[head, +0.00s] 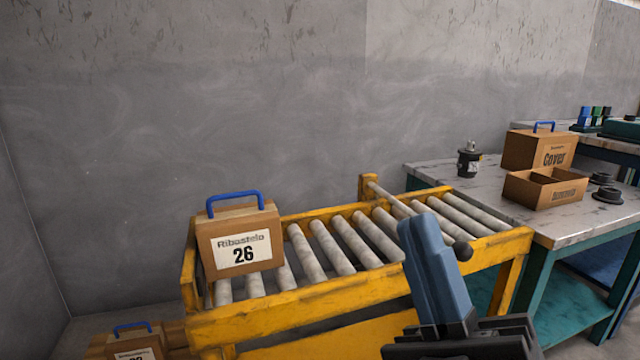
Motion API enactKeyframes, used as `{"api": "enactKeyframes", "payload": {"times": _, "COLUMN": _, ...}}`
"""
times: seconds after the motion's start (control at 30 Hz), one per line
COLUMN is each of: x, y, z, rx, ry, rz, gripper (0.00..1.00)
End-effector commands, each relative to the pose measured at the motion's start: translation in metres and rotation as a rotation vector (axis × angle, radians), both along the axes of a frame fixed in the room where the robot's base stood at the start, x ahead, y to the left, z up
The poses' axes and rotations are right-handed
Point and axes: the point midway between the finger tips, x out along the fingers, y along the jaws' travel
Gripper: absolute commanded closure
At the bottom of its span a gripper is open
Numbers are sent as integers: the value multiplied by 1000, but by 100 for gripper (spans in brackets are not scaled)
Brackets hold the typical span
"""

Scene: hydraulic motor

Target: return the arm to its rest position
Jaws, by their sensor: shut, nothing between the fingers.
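My gripper (424,228) is at the bottom centre-right, with its blue fingers pointing up and its dark body cut off by the lower edge. The fingers are together, shut with nothing between them. In the picture they overlap the front right of the yellow roller conveyor (300,312). I cannot tell how far they are from it. The rest of my arm is out of view.
A cardboard box labelled 26 (241,240) with a blue handle stands on the conveyor's left end. A rod with a black knob (463,250) shows beside my fingers. The workbench (437,175) at right holds a motor (469,160), a Cover box (537,150) and an open box (545,188).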

Motion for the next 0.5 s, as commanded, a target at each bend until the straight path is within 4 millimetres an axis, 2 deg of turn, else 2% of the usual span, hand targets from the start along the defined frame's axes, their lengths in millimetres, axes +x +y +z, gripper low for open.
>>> {"api": "enactKeyframes", "payload": {"times": 0.03, "x": -6, "y": -5, "z": -16, "rx": 55, "ry": 67, "rz": 14, "gripper": 100}}
{"api": "enactKeyframes", "payload": {"times": 0.27, "x": -40, "y": -33, "z": -87, "rx": 288, "ry": 352, "rz": 61, "gripper": 100}}
{"api": "enactKeyframes", "payload": {"times": 0.5, "x": -95, "y": -60, "z": -161, "rx": 496, "ry": 645, "rz": 84, "gripper": 100}}
